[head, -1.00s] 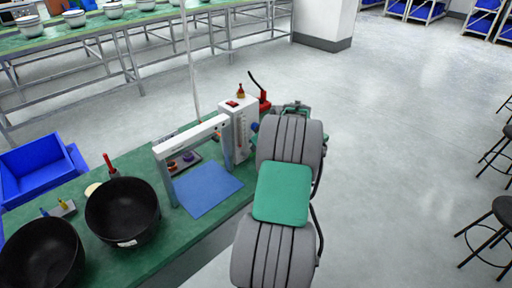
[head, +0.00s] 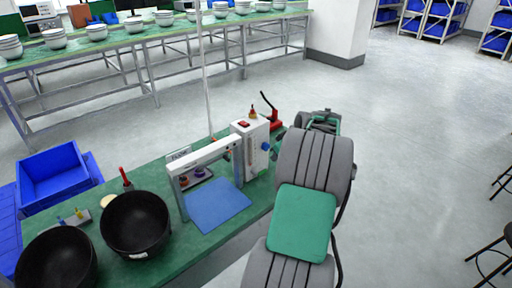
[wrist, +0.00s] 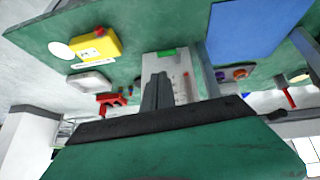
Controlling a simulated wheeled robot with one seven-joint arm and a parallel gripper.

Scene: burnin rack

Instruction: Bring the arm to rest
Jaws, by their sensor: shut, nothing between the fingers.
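My arm, with grey ribbed links and a green cover, stretches out at the right end of the green bench (head: 185,245) in the head view. Its far end is mostly hidden behind the links there. In the wrist view, my gripper (wrist: 158,88) shows as dark grey fingers close together, with nothing between them. The fingers overlap the white test device in the picture; I cannot tell how far apart they are.
The white test device (head: 252,140) stands on the bench behind a blue mat (head: 217,205). Two black bowls (head: 135,224) and a blue bin (head: 55,177) are at left. A yellow box (wrist: 97,43) shows in the wrist view. Open floor (head: 420,140) lies to the right.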

